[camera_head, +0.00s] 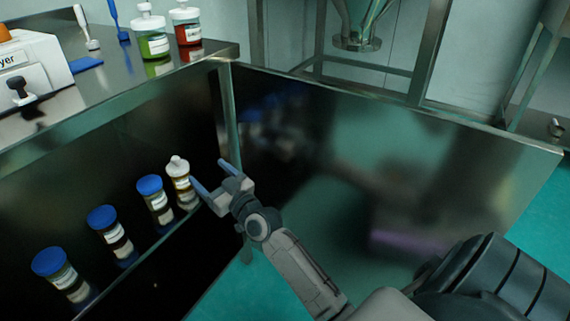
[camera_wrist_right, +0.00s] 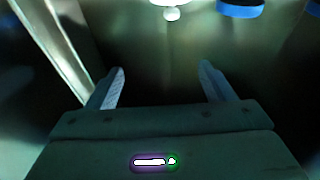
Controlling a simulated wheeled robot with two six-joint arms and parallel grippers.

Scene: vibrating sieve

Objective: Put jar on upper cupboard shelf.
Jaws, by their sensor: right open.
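A jar with a white knobbed lid (camera_head: 181,180) stands upright on the cupboard shelf (camera_head: 160,245), at the right end of a row of blue-lidded jars (camera_head: 155,198). My right gripper (camera_head: 208,172) is open and empty, just right of the white-lidded jar, with its fingers pointing into the cupboard. In the right wrist view, the white lid (camera_wrist_right: 171,4) shows at the top edge, beyond and between the open fingertips (camera_wrist_right: 162,70), apart from them. A blue lid (camera_wrist_right: 240,8) shows to its right. My left gripper is not in view.
The open cupboard door (camera_head: 440,165) stands right of the gripper, and the cupboard's side post (camera_head: 226,105) is close behind it. On the counter above stand a green jar (camera_head: 152,38), a red jar (camera_head: 187,25) and a white device (camera_head: 35,62).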

